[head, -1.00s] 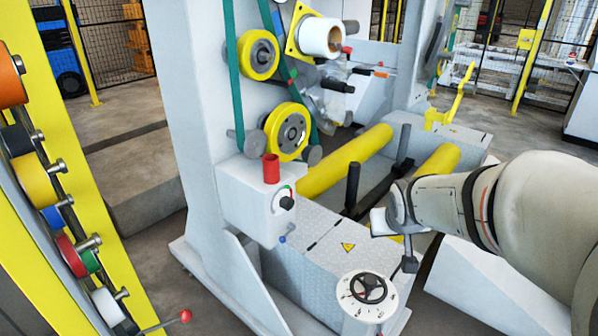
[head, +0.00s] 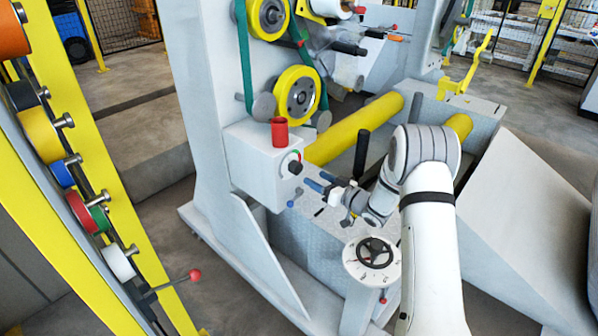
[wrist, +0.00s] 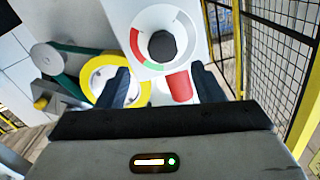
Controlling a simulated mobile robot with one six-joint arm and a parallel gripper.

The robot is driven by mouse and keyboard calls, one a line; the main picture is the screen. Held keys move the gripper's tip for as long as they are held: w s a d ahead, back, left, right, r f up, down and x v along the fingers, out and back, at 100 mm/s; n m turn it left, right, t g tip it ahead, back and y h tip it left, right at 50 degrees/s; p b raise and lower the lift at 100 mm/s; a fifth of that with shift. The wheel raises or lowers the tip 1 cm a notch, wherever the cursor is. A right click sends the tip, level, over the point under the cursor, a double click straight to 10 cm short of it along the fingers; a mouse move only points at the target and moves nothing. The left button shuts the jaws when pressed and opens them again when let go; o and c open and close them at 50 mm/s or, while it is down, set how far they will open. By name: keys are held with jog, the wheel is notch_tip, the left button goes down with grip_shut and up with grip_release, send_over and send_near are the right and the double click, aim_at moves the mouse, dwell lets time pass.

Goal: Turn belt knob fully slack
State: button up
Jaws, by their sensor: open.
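The belt knob (head: 295,168) is a dark round knob on the front of a white box (head: 262,180) on the machine column. In the wrist view the knob (wrist: 162,47) sits in a white dial ring (wrist: 139,51) with a red and a green arc. My gripper (head: 309,183) is in front of the box, just right of and slightly below the knob. In the wrist view the two dark fingers of my gripper (wrist: 160,78) stand apart, with the knob ahead and above between them. Nothing is held. I see no contact with the knob.
A red cylinder (head: 279,132) stands on the box. A yellow pulley (head: 297,95) with a green belt (head: 243,60) is above. A yellow rack (head: 60,190) with coloured rolls is at left.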

aim_at(299, 170)
jog(key=p+x, duration=0.1)
jog(key=x, duration=0.6)
jog(key=shift+w+a, duration=0.1)
jog(key=shift+a, duration=0.35)
jog(key=c, duration=0.9)
jog(key=shift+a, duration=0.15)
jog(key=shift+c, duration=0.4)
jog(key=shift+f+b, duration=0.1)
jog(key=shift+b, duration=0.45)
